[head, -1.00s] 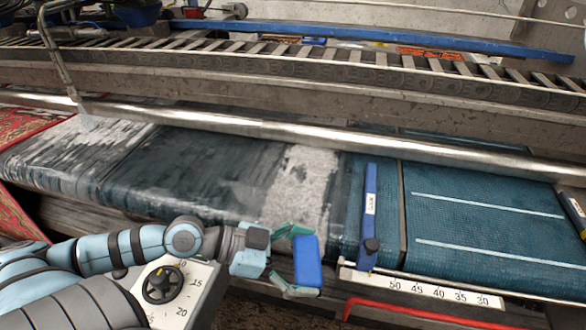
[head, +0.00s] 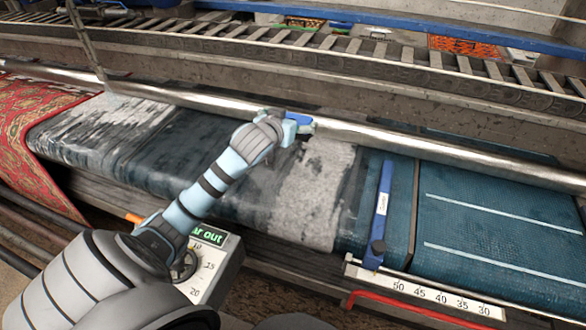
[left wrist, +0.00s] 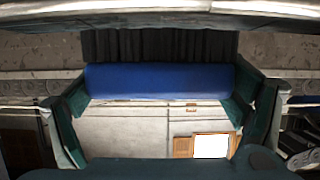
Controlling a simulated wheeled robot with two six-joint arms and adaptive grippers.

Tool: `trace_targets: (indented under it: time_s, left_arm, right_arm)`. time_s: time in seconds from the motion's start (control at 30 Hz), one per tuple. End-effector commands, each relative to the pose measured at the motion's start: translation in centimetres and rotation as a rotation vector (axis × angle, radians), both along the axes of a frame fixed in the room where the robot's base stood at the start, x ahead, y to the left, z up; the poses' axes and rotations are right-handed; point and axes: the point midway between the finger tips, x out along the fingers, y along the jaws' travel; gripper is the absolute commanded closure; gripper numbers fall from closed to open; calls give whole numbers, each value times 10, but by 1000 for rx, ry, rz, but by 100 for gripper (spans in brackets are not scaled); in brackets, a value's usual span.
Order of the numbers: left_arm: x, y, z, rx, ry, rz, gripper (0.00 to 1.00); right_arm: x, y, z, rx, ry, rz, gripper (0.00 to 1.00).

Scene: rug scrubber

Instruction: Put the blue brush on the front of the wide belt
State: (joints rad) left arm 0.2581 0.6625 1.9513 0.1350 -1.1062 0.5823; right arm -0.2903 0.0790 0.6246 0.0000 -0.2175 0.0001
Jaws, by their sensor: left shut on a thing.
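My left gripper (head: 291,131) is shut on the blue brush (head: 300,119), of which only a little shows past the gripper in the head view. In the left wrist view the brush (left wrist: 160,82) lies crosswise between the two green fingers, with its blue back below and dark bristles above. The wide belt (head: 212,155) runs left to right below, dark teal with wet, greyish-white patches. The gripper appears over the belt's far side, near the shiny metal bar; its height above the belt is hard to tell. My right gripper is not in view.
A metal bar (head: 350,134) runs along the belt's far edge. A blue labelled strip (head: 380,210) crosses the belt on the right, above a numbered scale (head: 425,292). A control box (head: 215,262) stands in front. A red rug (head: 40,140) lies at left.

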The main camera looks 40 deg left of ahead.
Motion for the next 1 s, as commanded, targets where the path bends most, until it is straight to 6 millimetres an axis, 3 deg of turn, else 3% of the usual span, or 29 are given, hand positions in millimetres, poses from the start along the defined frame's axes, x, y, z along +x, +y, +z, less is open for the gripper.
trace_targets:
  time_s: [0.1, 0.3, 0.6, 0.83, 0.87, 0.9, 1.0]
  left_arm:
    - [-1, -1, -52, -3, 9, -1, 40]
    - [-1, -1, -120, 0, 4, -4, 40]
    - [-2, -1, -171, 0, 3, -5, 40]
    - [-2, -1, -177, 3, 2, -6, 40]
    - [-2, -1, -177, 3, 3, -6, 7]
    - [-2, -1, -177, 3, 3, -6, 1]
    - [-2, -1, -177, 3, 2, -6, 0]
  right_arm:
    - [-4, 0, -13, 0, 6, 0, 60]
    - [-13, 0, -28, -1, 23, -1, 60]
    - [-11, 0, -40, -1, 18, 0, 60]
    - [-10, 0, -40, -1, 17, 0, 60]
    - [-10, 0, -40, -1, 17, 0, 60]
    - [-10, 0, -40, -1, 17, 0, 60]
    - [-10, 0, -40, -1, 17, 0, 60]
